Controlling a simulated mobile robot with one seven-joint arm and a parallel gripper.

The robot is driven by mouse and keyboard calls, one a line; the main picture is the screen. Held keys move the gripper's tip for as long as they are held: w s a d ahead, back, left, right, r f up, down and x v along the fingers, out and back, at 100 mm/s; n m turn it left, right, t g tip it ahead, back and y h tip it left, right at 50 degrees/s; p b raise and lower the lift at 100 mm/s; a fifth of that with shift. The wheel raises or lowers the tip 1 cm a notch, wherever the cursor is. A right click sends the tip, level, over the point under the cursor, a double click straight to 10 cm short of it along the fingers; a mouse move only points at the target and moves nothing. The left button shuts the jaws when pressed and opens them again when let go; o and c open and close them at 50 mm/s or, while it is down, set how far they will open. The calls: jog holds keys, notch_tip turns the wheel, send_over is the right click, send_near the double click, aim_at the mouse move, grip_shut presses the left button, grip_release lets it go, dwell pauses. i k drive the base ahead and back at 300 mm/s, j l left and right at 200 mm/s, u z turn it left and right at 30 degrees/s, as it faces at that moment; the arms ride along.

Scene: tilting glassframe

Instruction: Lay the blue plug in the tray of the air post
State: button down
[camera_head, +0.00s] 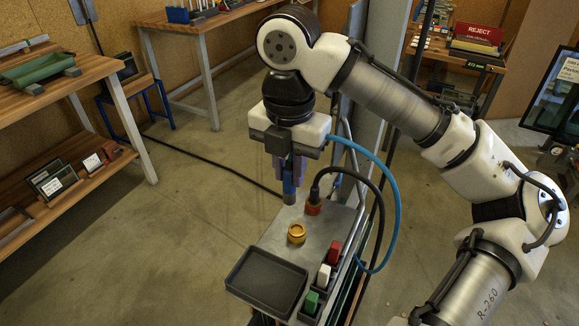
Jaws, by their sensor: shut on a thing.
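My gripper (288,172) points down above the far part of the air post (278,240), a grey metal stand top. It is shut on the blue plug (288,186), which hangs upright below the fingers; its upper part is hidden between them. A blue hose (391,200) comes out beside my gripper and loops down along the post's right side. The tray (266,279) is dark, shallow and empty, at the post's near left end. The plug is well away from it. I cannot tell whether the plug's lower end touches the post top.
A brass fitting (296,233) stands between plug and tray. Red (334,250), white (323,276) and green (311,302) blocks line the right edge. Open floor lies left.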

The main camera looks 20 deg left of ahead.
aim_at(267, 282)
jog(key=k, duration=1.25)
